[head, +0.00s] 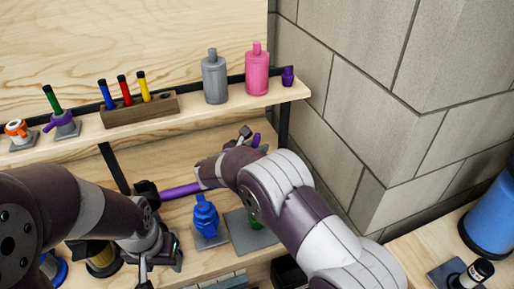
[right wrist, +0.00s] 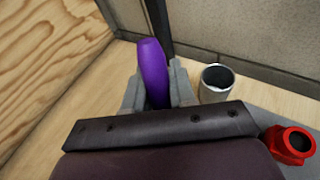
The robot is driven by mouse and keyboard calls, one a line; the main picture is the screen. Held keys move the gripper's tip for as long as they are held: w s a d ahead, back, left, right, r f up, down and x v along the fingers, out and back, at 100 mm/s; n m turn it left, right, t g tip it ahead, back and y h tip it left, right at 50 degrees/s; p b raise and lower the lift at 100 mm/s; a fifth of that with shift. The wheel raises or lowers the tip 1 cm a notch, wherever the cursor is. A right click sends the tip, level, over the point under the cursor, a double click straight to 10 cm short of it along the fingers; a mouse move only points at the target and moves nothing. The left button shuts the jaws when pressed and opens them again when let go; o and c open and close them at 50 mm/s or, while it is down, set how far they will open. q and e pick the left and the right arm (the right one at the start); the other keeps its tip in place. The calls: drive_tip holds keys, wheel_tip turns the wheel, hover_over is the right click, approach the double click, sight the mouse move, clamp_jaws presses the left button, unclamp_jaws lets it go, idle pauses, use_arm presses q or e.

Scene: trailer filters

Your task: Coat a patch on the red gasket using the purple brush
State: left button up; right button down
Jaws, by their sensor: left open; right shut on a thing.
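My right gripper (right wrist: 156,88) is shut on a smooth purple handle, seemingly of the purple brush (right wrist: 152,66). The handle's rounded end points up between the fingers. The brush's bristles are not visible. A red ring-shaped part (right wrist: 292,144) lies at the lower right of the right wrist view; I cannot tell whether it is the red gasket. My left gripper (head: 160,262) is open at lower centre. A purple bar (head: 181,191) shows near it.
A blue fitting (head: 206,217) stands on a grey plate left of my right arm. A light cup (right wrist: 218,84) stands beside the right gripper. The shelf above holds markers, a grey bottle (head: 215,76) and a pink bottle (head: 257,69). A block wall closes the right side.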

sight(257, 134)
drive_tip(key=shift+f, duration=0.1)
use_arm(q)
drive_tip(key=shift+r+p, duration=0.95)
drive_tip(key=shift+p, duration=0.05)
use_arm(e)
drive_tip(key=shift+r, duration=3.55)
